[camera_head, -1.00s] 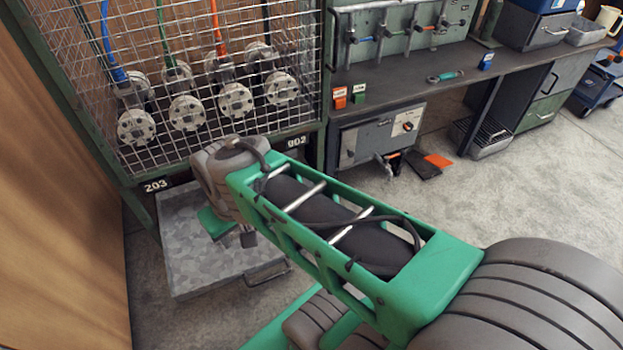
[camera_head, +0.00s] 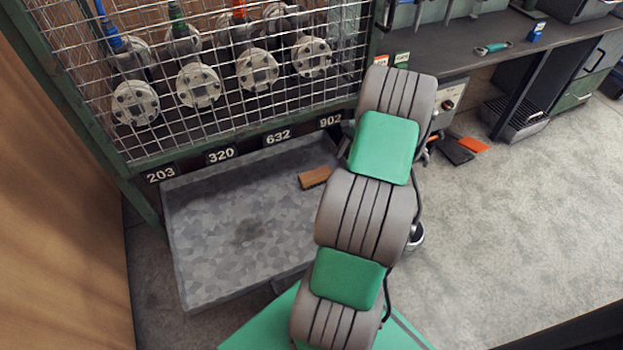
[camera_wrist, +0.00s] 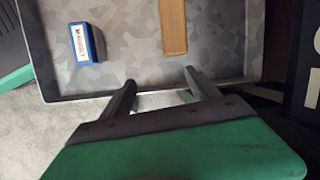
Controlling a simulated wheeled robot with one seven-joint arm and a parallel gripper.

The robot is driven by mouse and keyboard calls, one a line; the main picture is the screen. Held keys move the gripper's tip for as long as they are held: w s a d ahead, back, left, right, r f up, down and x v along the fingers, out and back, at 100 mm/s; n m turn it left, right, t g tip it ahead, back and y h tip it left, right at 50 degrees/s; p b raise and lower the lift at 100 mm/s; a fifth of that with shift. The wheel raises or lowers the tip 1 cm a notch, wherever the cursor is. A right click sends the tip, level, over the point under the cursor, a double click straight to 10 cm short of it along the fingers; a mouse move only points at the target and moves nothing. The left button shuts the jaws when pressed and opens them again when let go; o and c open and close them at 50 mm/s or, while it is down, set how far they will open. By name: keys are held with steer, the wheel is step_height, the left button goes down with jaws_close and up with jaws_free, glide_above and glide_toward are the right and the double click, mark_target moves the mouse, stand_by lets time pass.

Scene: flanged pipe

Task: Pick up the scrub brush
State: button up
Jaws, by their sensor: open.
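The scrub brush appears as a brown wooden block (camera_head: 314,178) lying in the grey metal tray (camera_head: 215,230), near its back right, beside my arm in the head view. No bristles show. In the wrist view the brush (camera_wrist: 173,27) lies beyond my fingers, slightly right of the middle between them. My gripper (camera_wrist: 160,78) is open and empty, its fingertips apart from the brush and over the near rim of the tray. In the head view my arm hides the gripper and the right part of the tray.
A blue labelled box (camera_wrist: 86,43) lies in the tray left of the brush. A wire mesh cage (camera_head: 200,80) with flanged pipes stands behind the tray. A wooden wall (camera_head: 60,220) is at the left.

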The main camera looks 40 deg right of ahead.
steer(key=b, duration=0.2)
glide_above(317, 174)
steer(key=d, duration=0.1)
steer(key=shift+s+d+f, duration=0.1)
steer(key=shift+s, duration=0.35)
steer(key=b+x, duration=0.2)
steer(key=x, duration=0.3)
steer(key=shift+f, duration=0.15)
jaws_close()
stand_by(0.4)
